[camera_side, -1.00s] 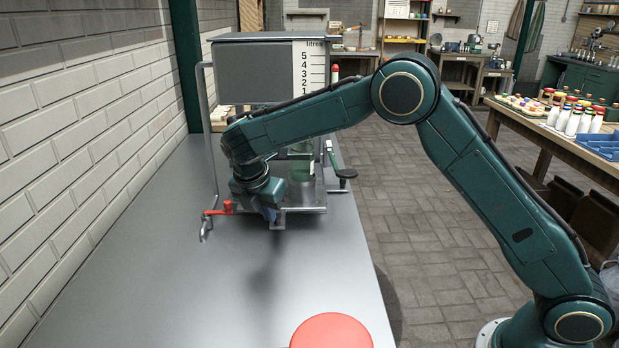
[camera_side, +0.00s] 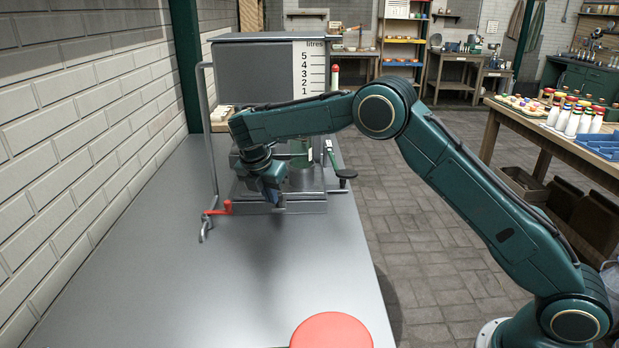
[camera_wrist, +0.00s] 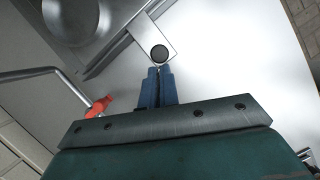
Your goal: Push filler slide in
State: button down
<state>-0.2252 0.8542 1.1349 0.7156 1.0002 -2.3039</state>
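The filler slide is a flat metal plate at the foot of the litre-marked filler (camera_side: 250,75). Its front edge (camera_side: 308,207) shows in the side view. In the wrist view a pale tab with a dark round knob (camera_wrist: 159,52) sticks out from it, just ahead of my fingertips. My gripper (camera_side: 279,205) is low at the slide's front, and its blue fingers (camera_wrist: 156,72) are pressed together with nothing seen between them. The fingertips are right at the tab's end; I cannot tell whether they touch. My gripper hides the tab in the side view.
A red-handled tap or crank (camera_side: 220,208) on a bent metal rod stands close left of my gripper. A black-ended lever (camera_side: 343,173) is at the right. A red round disc (camera_side: 331,330) lies at the front of the bench. The grey bench top (camera_side: 210,285) between is clear.

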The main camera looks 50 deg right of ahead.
jog(key=shift+w+d+r, duration=0.1)
jog(key=shift+d+r, duration=0.05)
jog(key=shift+d, duration=0.15)
jog(key=v, duration=0.7)
jog(key=shift+a, duration=0.4)
jog(key=shift+r, duration=0.2)
